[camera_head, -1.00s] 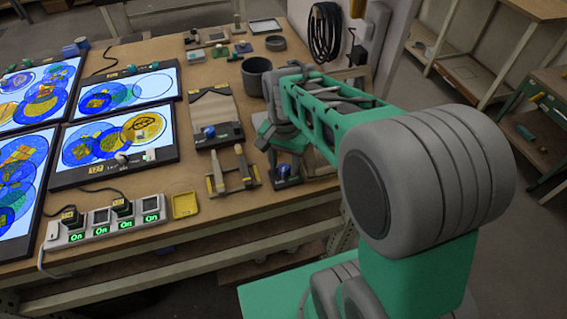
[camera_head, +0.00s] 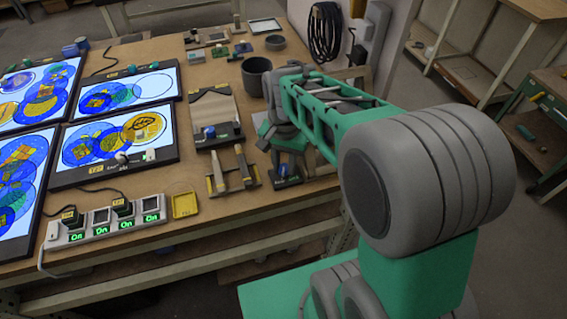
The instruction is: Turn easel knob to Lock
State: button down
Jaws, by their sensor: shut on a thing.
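My gripper (camera_head: 283,165) points down at the right part of the wooden table, below my green forearm. It is shut on a small blue knob (camera_head: 281,169) on a dark base (camera_head: 286,182). The fingers and arm hide most of this knob, and I cannot read any Lock marking or the knob's angle. Another blue knob (camera_head: 209,132) stands on the dark front of a board with a light sheet (camera_head: 212,108), to the left and apart from my gripper.
A power strip (camera_head: 108,222) reading On, a yellow tray (camera_head: 185,204) and lit screens (camera_head: 115,140) fill the left. The table's front edge (camera_head: 240,222) is close.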

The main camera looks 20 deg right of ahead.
aim_at(284, 167)
jog(key=n, duration=1.1)
jog(key=shift+p, duration=0.4)
jog(key=shift+n, duration=0.4)
jog(key=c, duration=1.1)
grip_release()
jog(key=shift+c, duration=0.2)
notch_tip(284, 167, up, 8)
jog(key=shift+f, duration=0.1)
